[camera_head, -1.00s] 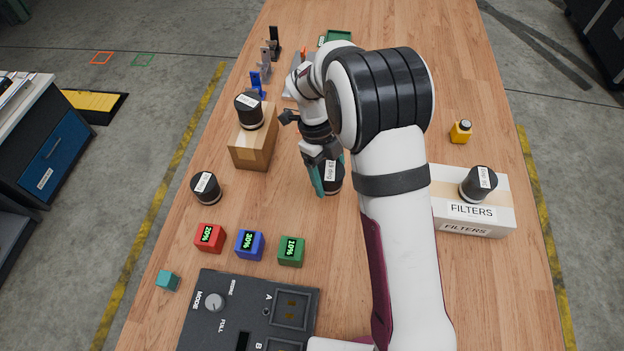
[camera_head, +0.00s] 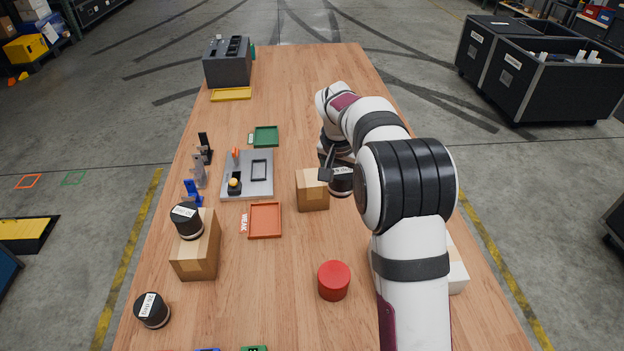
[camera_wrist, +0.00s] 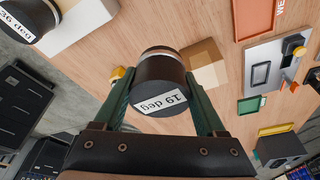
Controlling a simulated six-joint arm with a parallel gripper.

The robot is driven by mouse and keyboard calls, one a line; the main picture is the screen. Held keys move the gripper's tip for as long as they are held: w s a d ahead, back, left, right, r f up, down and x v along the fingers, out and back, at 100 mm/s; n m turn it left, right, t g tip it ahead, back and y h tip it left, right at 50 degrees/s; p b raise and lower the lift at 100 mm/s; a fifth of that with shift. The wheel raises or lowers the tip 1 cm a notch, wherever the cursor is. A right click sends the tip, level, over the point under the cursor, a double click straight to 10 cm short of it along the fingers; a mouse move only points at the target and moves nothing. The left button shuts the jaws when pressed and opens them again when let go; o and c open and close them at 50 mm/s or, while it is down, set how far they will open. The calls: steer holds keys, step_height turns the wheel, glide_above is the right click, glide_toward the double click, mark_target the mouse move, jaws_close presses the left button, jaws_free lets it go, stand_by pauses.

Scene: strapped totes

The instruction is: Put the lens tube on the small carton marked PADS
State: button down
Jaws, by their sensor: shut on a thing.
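My gripper (camera_head: 332,172) is shut on a black lens tube (camera_head: 342,183). In the wrist view the green fingers of my gripper (camera_wrist: 160,84) clasp the tube (camera_wrist: 162,85) from both sides, its label reading 19 deg. A small brown carton (camera_head: 313,193) stands on the table just left of the held tube in the head view; it also shows beyond the tube in the wrist view (camera_wrist: 207,70). I can read no PADS marking on it. The tube appears beside the carton, not over it; I cannot tell its exact height. My arm hides part of the gripper.
A larger carton (camera_head: 198,258) bears another lens tube (camera_head: 187,221), and a third tube (camera_head: 152,311) stands front left. A red round thing (camera_head: 334,281), orange tray (camera_head: 265,220) and grey fixture (camera_head: 248,182) are nearby. A white box (camera_head: 457,272) is partly behind my arm.

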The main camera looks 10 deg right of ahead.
steer(key=w+d+r+n+y, duration=0.25)
steer(key=w+d+n, duration=0.2)
steer(key=n, duration=0.25)
glide_above(313, 182)
steer(key=s, duration=0.1)
steer(key=shift+n+h, duration=0.25)
steer(key=shift+n, duration=0.15)
step_height(313, 182, down, 6)
steer(key=shift+f, duration=1.95)
